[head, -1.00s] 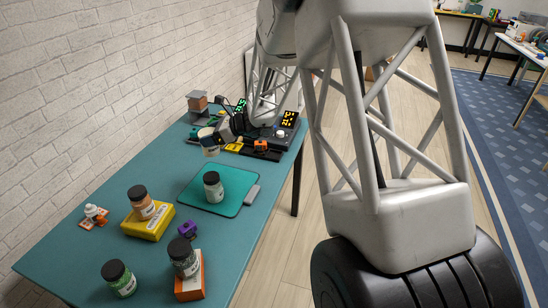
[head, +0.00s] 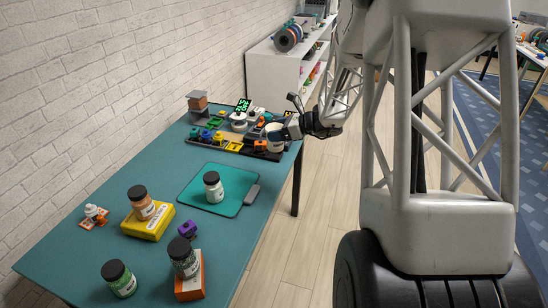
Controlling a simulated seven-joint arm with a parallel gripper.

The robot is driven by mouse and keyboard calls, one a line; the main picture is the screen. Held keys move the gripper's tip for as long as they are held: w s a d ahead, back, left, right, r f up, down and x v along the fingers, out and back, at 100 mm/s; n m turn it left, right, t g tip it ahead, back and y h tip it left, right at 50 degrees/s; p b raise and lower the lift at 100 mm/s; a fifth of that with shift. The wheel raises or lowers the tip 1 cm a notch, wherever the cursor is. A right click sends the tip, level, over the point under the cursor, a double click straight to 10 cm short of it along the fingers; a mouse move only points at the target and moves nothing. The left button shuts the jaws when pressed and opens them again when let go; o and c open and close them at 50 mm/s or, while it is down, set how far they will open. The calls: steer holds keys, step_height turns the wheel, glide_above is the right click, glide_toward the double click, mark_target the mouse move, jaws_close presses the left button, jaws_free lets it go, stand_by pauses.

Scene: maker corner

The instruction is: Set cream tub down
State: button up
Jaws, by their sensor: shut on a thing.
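The cream tub (head: 274,139) is a small pale round tub at the far right end of the teal table. My gripper (head: 287,130) is shut on it from the right side. The tub shows in front of the right end of a long dark tray (head: 230,147). I cannot tell whether its base touches anything beneath it. The far side of the tub and part of the fingers are hidden.
A green mat (head: 196,193) bears a black-lidded jar (head: 213,188). Nearer stand a yellow box (head: 148,224) with an orange jar, an orange-white box (head: 190,282) with a grey jar, and a green jar (head: 119,280). Bare table (head: 130,180) lies left of the mat.

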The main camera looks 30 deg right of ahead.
steer(key=shift+s+d+f, duration=0.2)
steer(key=shift+s+d, duration=0.05)
steer(key=shift+d, duration=0.15)
steer(key=shift+s+d+f, duration=0.2)
steer(key=shift+d, duration=0.2)
steer(key=shift+f, duration=2.15)
steer(key=shift+w, duration=0.15)
steer(key=w+d, duration=0.2)
steer(key=w, duration=0.5)
steer(key=w+d+f, duration=0.1)
steer(key=w+d, duration=0.2)
steer(key=w, duration=0.5)
steer(key=shift+f, duration=0.2)
steer(key=shift+f, duration=1.75)
steer(key=shift+f, duration=0.6)
